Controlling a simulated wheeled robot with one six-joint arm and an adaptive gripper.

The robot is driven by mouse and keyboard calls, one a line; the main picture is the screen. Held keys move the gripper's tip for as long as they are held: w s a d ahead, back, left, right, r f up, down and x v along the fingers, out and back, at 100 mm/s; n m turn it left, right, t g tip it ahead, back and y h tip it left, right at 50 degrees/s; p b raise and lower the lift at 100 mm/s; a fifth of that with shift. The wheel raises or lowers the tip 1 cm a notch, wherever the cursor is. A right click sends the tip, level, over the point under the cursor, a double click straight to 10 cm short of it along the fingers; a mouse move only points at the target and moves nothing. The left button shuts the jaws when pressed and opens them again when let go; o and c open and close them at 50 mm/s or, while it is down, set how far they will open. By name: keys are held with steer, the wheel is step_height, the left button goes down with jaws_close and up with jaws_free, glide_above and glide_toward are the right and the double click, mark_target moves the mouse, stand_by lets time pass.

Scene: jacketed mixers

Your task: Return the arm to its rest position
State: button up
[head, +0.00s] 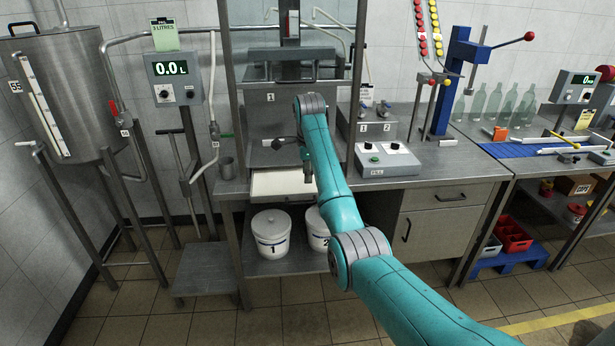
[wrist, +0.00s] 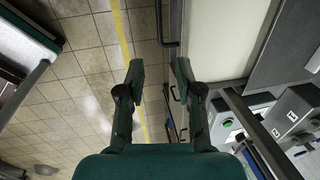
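My teal arm reaches from the lower right of the head view up toward the metal frame in the middle. Its wrist is raised in front of the bench, above a pale tray or board (head: 268,184). My gripper (wrist: 158,72) shows in the wrist view with its two dark fingers apart and nothing between them. Floor tiles, a yellow floor line and a cabinet edge lie beyond the fingers. In the head view the fingers are too small and partly hidden behind the wrist to make out.
A steel tank (head: 62,90) and a scale display (head: 172,68) stand at left. White buckets 1 (head: 271,236) and 2 (head: 318,230) sit on the lower shelf. A control box (head: 388,160), a blue press (head: 450,80) and glass bottles (head: 492,103) stand on the right benches. The front floor is clear.

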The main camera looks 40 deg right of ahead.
stand_by(0.4)
steer(key=s+a+f+n+t, duration=0.1)
steer(key=s+a+f+n, duration=0.3)
steer(key=f, duration=0.8)
steer(key=a+f+n+t, duration=0.15)
steer(key=a+f, duration=0.45)
steer(key=f, duration=0.6)
steer(key=s+a+f+n+t, duration=0.4)
steer(key=s+a+f+n, duration=0.2)
steer(key=s+a+f, duration=0.75)
steer(key=s+a+r+n+t, duration=0.1)
steer(key=s+a+n, duration=0.25)
steer(key=s, duration=0.85)
steer(key=s+a+r+n+t, duration=0.2)
steer(key=s+a+n, duration=0.15)
steer(key=s, duration=0.85)
steer(key=s+a+r+n+t, duration=0.2)
steer(key=s+r+n, duration=0.1)
steer(key=s+r, duration=0.6)
steer(key=s+a+r+n+t+y, duration=0.1)
steer(key=s+a+r+n, duration=0.2)
steer(key=s+r, duration=0.6)
step_height(320, 180, up, 4)
steer(key=shift+s+f+t, duration=0.15)
steer(key=shift+f+t, duration=0.05)
steer(key=shift+t, duration=0.15)
